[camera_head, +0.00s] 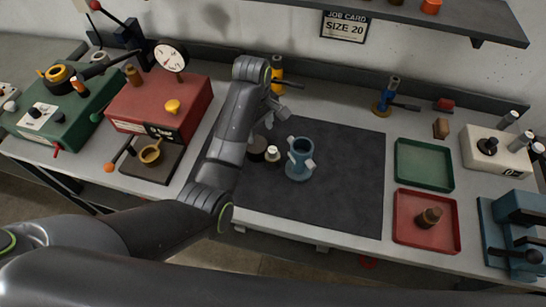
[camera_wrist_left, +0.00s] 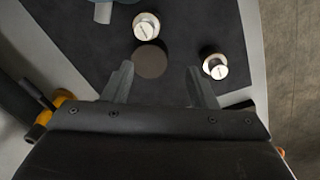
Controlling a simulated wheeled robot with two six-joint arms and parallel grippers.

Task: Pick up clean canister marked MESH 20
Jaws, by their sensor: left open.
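My left gripper (camera_head: 279,104) is open and empty over the back of the dark mat (camera_head: 345,170). In the left wrist view its fingers (camera_wrist_left: 160,86) point toward a dark round piece (camera_wrist_left: 150,62) on the mat. A canister with a pale metal top (camera_wrist_left: 146,26) stands just beyond that piece. Another pale-topped canister (camera_wrist_left: 214,66) stands to the right, beyond the right finger. In the head view a pale-topped canister (camera_head: 272,155) and a dark round piece (camera_head: 257,150) sit beside my forearm, which partly hides that area. I cannot read MESH 20 on anything. My right gripper is out of view.
A blue cup-like vessel (camera_head: 299,164) stands right of the canister. An empty green tray (camera_head: 424,184) and a red tray (camera_head: 402,238) holding a brown cylinder (camera_head: 430,216) lie at right. A red box (camera_head: 150,101) stands left. The mat's right half is clear.

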